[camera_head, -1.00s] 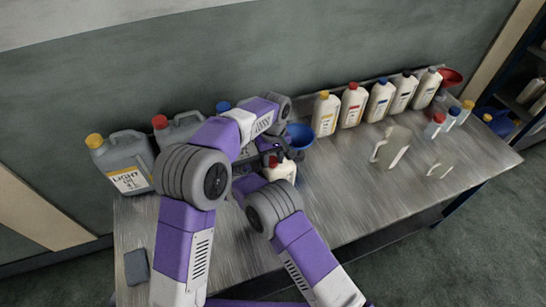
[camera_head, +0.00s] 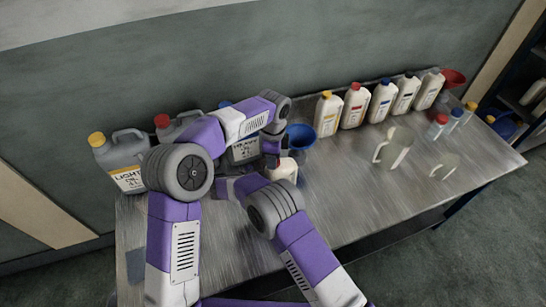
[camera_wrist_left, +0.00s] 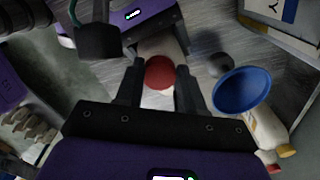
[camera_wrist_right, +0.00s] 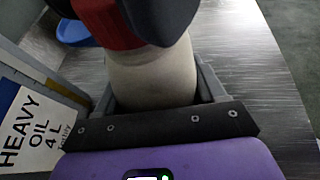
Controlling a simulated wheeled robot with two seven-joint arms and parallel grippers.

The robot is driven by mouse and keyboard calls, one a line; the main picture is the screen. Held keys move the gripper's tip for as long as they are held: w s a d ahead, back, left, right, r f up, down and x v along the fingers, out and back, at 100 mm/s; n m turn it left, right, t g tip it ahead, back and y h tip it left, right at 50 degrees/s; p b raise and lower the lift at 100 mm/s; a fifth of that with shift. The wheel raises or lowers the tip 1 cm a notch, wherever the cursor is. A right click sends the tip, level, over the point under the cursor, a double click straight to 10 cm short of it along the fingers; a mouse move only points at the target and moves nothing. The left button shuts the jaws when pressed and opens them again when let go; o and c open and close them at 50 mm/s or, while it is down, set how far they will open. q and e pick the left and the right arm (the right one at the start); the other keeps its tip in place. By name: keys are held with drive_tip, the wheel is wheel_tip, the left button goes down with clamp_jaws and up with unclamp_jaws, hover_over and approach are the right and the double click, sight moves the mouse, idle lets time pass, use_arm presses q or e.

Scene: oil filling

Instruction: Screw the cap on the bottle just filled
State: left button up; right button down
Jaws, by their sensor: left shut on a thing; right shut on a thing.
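A cream bottle (camera_head: 283,171) stands near the middle of the table in the head view. My right gripper (camera_wrist_right: 155,85) is shut around its body, one finger on each side. The red cap (camera_wrist_left: 159,72) is between the fingers of my left gripper (camera_wrist_left: 160,84), which is shut on it from above. In the right wrist view the red cap (camera_wrist_right: 106,25) is over the top of the bottle (camera_wrist_right: 152,75), with dark left finger parts over it. The cap and the bottle's neck are hidden in the head view; I cannot tell how far the cap is seated.
A blue funnel (camera_head: 300,136) stands just behind the bottle. Grey canisters (camera_head: 122,160) line the back left. Several cream bottles (camera_head: 355,105) line the back right. Clear jugs (camera_head: 395,152) and small bottles stand farther right. The table's front right is clear.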

use_arm(q)
drive_tip(key=m, duration=0.6)
drive_tip(key=shift+w, duration=0.1)
drive_tip(key=m, duration=0.6)
drive_tip(key=shift+d, duration=0.15)
drive_tip(key=m, duration=0.5)
drive_tip(key=shift+w+d+m, duration=0.1)
drive_tip(key=shift+m, duration=0.3)
drive_tip(key=m, duration=0.6)
drive_tip(key=shift+d, duration=0.1)
drive_tip(key=o, duration=1)
drive_tip(key=shift+r, duration=2.25)
